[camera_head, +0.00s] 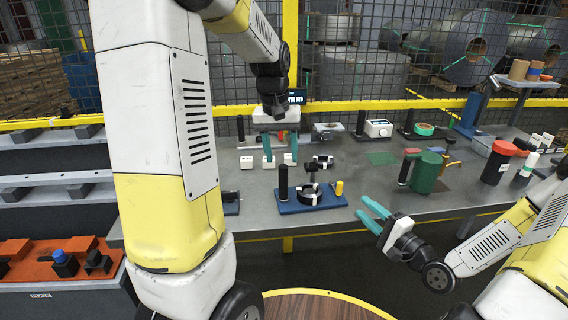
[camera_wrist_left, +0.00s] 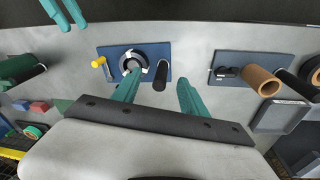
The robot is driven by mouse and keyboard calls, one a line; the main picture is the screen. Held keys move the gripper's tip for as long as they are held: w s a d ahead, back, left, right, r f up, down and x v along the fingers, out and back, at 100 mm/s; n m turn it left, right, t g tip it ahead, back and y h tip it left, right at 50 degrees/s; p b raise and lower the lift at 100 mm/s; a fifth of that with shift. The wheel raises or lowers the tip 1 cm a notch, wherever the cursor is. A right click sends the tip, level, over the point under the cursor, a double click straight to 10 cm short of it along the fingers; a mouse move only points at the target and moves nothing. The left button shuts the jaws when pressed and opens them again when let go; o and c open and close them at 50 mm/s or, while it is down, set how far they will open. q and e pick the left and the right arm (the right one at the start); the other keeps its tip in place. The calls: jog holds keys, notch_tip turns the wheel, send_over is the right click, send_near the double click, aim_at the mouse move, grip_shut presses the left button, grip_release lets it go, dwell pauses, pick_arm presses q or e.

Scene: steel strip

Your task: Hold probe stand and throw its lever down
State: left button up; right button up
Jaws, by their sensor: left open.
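The probe stand, as I take it, is a blue base (camera_head: 312,205) on the grey bench. It carries a black upright handle (camera_head: 283,183), a black-and-white ring (camera_head: 309,194) and a yellow-topped peg (camera_head: 339,188). The left wrist view also shows its blue base (camera_wrist_left: 112,70), the black handle (camera_wrist_left: 161,76) and the yellow peg (camera_wrist_left: 98,62). I cannot tell which part is the lever. My left gripper (camera_head: 279,152) is open and empty, above and behind the stand, pointing down. My right gripper (camera_head: 372,214) is open and empty, in front of the bench edge, right of the stand.
Small white blocks (camera_head: 268,162) sit behind the stand. A green cylinder (camera_head: 427,171) and a dark red-topped canister (camera_head: 498,161) stand to the right. A second blue base (camera_wrist_left: 228,72) with a brown cylinder (camera_wrist_left: 263,80) shows in the left wrist view. A mesh fence stands behind the bench.

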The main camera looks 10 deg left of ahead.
aim_at(283, 165)
pick_arm(q)
jog(key=shift+g+y, duration=0.3)
jog(key=shift+g, duration=0.2)
jog(key=w+f, duration=0.2)
jog(key=f, duration=0.1)
jog(key=w+f, duration=0.1)
jog(key=f, duration=0.1)
jog(key=shift+w+a, duration=0.2)
jog(key=shift+w, duration=0.15)
jog(key=shift+w+f, duration=0.3)
jog(key=shift+f, duration=0.3)
notch_tip(283, 165, down, 8)
jog(key=shift+r, duration=0.2)
grip_shut()
dwell(1.1)
